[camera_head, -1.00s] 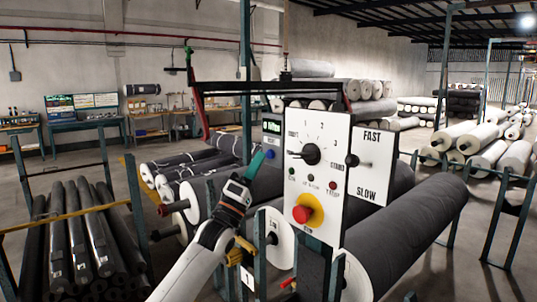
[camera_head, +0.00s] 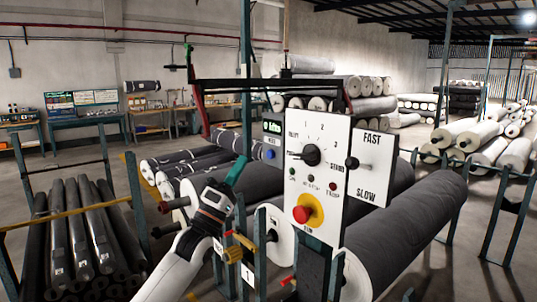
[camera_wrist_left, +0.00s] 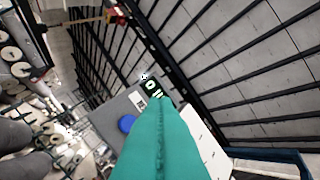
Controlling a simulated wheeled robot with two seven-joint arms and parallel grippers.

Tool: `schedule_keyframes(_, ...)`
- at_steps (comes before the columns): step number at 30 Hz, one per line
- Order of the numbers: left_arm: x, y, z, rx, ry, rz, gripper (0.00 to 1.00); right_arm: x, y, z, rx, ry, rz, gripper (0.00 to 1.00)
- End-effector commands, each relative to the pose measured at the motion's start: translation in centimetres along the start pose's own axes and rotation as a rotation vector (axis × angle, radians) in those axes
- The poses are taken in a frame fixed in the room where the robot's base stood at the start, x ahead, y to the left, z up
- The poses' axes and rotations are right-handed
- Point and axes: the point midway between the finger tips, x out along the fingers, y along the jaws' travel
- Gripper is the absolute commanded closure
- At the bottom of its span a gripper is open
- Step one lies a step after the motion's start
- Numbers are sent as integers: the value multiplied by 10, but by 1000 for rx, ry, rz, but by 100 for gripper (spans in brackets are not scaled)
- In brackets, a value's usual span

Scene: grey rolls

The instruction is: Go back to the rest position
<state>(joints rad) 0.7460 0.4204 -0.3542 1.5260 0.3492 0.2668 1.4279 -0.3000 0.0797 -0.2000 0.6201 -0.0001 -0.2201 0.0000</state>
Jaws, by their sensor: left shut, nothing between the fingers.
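My left gripper (camera_head: 237,170) is in front of the machine, left of the white control panel (camera_head: 319,170). Its teal fingers are shut with nothing between them, and they point up, a little below the small grey box (camera_head: 271,140) with a green display and blue button. It touches nothing that I can see. In the left wrist view the teal fingers (camera_wrist_left: 165,145) fill the lower middle, with the grey box (camera_wrist_left: 135,105) beyond them. My right gripper is in neither view.
The panel carries a black dial (camera_head: 311,155) and a red stop knob (camera_head: 301,214). A large dark roll (camera_head: 410,230) lies at the right. White rolls (camera_head: 452,137) are stacked farther back. Open floor shows between.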

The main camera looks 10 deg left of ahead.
Motion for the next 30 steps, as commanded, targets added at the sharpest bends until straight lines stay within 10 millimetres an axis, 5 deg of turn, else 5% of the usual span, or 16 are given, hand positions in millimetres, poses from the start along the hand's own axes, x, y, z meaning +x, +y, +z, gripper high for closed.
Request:
schedule_keyframes(19, -6, 12, -3, 12, 0, 27, 100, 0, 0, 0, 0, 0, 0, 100)
schedule_keyframes(23, -35, 61, -14, 69, 5, 145, 100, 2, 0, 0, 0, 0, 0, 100)
schedule_keyframes(30, -152, 191, -59, 258, 93, 499, 100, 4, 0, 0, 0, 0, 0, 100)
